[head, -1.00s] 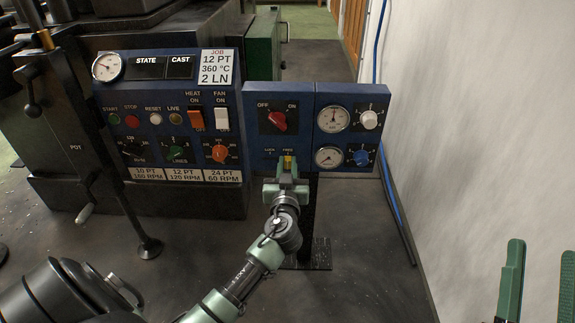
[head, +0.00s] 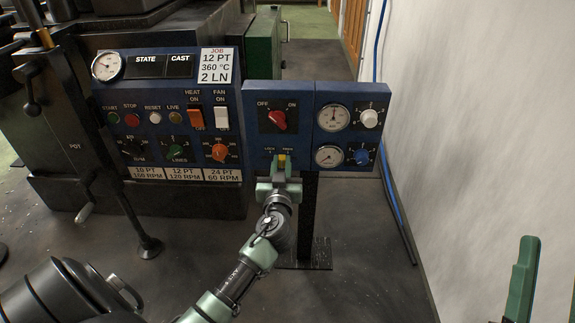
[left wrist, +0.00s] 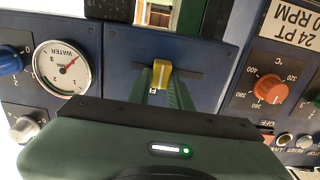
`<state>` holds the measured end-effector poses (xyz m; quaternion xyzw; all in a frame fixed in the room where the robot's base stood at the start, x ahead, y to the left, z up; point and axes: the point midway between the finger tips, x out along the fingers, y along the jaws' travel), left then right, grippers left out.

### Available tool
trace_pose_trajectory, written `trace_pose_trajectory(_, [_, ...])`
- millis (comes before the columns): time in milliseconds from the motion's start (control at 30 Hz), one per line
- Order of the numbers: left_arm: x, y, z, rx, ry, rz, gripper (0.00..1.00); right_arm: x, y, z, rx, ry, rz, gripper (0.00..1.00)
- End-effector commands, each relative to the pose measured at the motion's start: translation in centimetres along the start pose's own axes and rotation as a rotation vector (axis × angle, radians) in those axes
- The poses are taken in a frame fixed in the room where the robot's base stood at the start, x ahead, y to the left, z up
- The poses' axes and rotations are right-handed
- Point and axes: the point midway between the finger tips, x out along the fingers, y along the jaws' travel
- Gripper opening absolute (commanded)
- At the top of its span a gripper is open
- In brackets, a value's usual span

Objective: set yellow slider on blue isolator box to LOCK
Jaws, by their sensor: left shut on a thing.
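The blue isolator box (head: 258,95) stands on a post in the head view, with a red OFF/ON knob above a small slot. The yellow slider (head: 282,158) sits in that slot, between the LOCK mark on the left and the FREE mark on the right. My left gripper (head: 281,169) reaches up from below and is shut on the slider. In the left wrist view, which is upside down, the green fingers flank the yellow slider (left wrist: 161,73) in its dark slot. My right gripper (head: 545,285) is partly in view at the lower right, its fingers apart and empty.
A gauge panel (head: 345,95) with white and blue knobs adjoins the box on the right. The caster's control panel (head: 165,100) is close on the left. A white wall (head: 480,120) bounds the right side. The floor below is mostly clear.

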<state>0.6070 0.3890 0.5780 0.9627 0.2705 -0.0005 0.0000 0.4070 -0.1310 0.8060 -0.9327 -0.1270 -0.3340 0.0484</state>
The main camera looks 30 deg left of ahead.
Motion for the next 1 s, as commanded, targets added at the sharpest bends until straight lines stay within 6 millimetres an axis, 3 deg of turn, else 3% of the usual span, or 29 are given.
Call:
trace_pose_trajectory(100, [-0.1, -2.4, 0.4, 0.0, -0.004, -0.004, 0.0, -0.3, -0.2, -1.4, 0.005, 0.087, -0.003, 0.52])
trace_pose_trajectory(200, [-0.1, -3.5, 0.3, 0.0, -0.003, -0.004, 0.0, -0.4, -0.3, -2.1, 0.007, 0.12, -0.004, 0.52])
trace_pose_trajectory(533, [0.0, -4.0, 0.2, 0.003, -0.003, -0.008, 0.0, -0.4, -0.3, -2.2, 0.008, 0.128, -0.004, 0.52])
trace_pose_trajectory(567, [0.0, -4.0, 0.2, 0.003, -0.003, -0.008, 0.28, -0.4, -0.3, -2.2, 0.008, 0.127, -0.004, 0.52])
trace_pose_trajectory(600, [0.0, -4.0, 0.2, 0.003, -0.003, -0.008, 0.39, -0.4, -0.3, -2.2, 0.008, 0.127, -0.004, 0.52])
trace_pose_trajectory(1000, [-0.6, -3.8, 0.1, 0.0, -0.001, -0.003, 0.42, -0.4, -0.3, -2.1, 0.008, 0.122, -0.004, 0.52])
